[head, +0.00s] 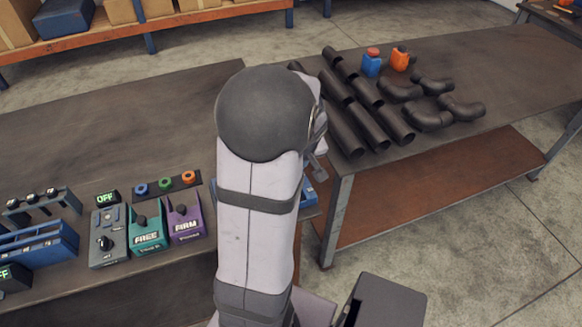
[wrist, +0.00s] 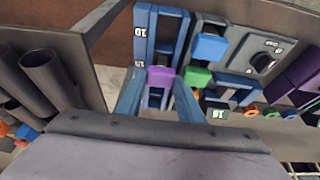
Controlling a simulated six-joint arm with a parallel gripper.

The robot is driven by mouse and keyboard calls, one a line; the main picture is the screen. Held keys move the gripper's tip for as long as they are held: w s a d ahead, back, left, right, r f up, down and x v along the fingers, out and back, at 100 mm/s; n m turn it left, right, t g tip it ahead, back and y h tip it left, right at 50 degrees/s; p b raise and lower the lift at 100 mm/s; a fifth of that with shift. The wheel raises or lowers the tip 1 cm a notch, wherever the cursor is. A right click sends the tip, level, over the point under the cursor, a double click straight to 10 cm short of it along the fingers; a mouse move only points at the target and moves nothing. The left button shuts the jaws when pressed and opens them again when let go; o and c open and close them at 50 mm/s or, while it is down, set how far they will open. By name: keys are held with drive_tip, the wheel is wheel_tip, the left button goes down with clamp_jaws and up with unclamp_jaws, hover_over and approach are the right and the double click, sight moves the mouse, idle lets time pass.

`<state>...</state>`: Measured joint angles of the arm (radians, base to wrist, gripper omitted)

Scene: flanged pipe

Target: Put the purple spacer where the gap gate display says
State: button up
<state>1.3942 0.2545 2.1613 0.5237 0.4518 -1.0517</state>
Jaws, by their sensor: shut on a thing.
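The purple spacer (wrist: 160,72) is between the fingertips of my gripper (wrist: 160,82) in the wrist view. My gripper is shut on it. The spacer is over or in a blue slotted fixture (wrist: 144,45) with white number marks beside its slot; I cannot tell whether it touches the fixture. A small dark display (wrist: 217,113) with pale digits is to the right of the fixture; its digits are too small to read surely. In the head view my arm hides the gripper and spacer, and only a blue edge of the fixture (head: 308,190) shows.
A green block (wrist: 197,77) and a blue block (wrist: 210,46) are close to the right of my gripper. FREE (head: 147,233) and FIRM (head: 186,219) boxes stand on the left bench. Dark pipes (head: 342,125) and elbows (head: 428,116) lie on the right bench.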

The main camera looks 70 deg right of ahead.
drive_tip(key=shift+f+b, duration=0.4)
drive_tip(key=shift+b, duration=0.1)
idle(0.5)
drive_tip(key=o, duration=1.7)
drive_tip(key=shift+f, duration=0.1)
drive_tip(key=shift+a, duration=0.15)
drive_tip(key=shift+r+p, duration=2.6)
drive_tip(key=shift+r, duration=1)
